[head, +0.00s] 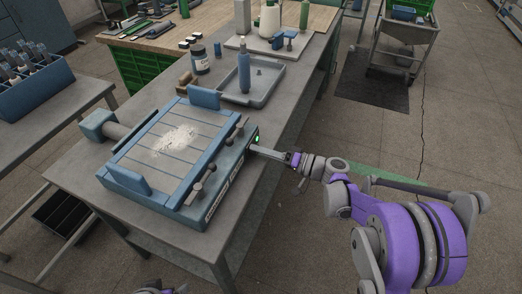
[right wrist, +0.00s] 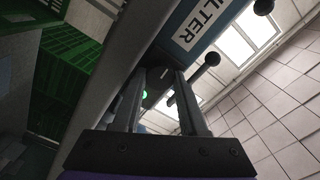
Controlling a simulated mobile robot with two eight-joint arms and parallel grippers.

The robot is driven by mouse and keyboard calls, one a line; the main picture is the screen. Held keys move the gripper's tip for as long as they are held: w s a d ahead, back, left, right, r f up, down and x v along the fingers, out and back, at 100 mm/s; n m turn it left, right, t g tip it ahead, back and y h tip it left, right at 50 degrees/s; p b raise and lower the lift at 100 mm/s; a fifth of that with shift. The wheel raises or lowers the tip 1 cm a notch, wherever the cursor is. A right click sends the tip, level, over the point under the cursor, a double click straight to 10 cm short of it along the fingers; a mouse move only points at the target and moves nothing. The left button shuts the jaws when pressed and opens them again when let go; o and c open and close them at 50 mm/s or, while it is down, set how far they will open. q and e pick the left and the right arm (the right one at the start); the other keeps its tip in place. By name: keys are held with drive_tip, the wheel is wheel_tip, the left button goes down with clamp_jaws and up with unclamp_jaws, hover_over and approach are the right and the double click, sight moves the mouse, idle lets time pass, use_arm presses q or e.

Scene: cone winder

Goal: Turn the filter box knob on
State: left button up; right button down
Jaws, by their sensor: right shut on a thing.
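The filter box (head: 222,184) is a blue-grey box with a slatted top and pale dust on it, standing on the grey bench. Its end, with a white label reading "LTER", shows in the right wrist view (right wrist: 200,22). My right gripper (head: 254,149) reaches the box's right end, and its fingers (right wrist: 160,76) are shut on the dark knob (right wrist: 157,84). The knob's outline is mostly hidden between the fingers. A green light (head: 257,139) glows beside the fingertips and also shows in the right wrist view (right wrist: 144,94).
Dark round-ended handles (head: 197,190) stick out along the box's front side. A grey tray (head: 262,94) with a blue bottle (head: 244,72) and a dark jar (head: 201,60) stand behind the box. The floor to the right is open up to a cart (head: 396,44).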

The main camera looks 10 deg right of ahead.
drive_tip(key=shift+m, duration=0.5)
drive_tip(key=shift+c, duration=2.2)
unclamp_jaws()
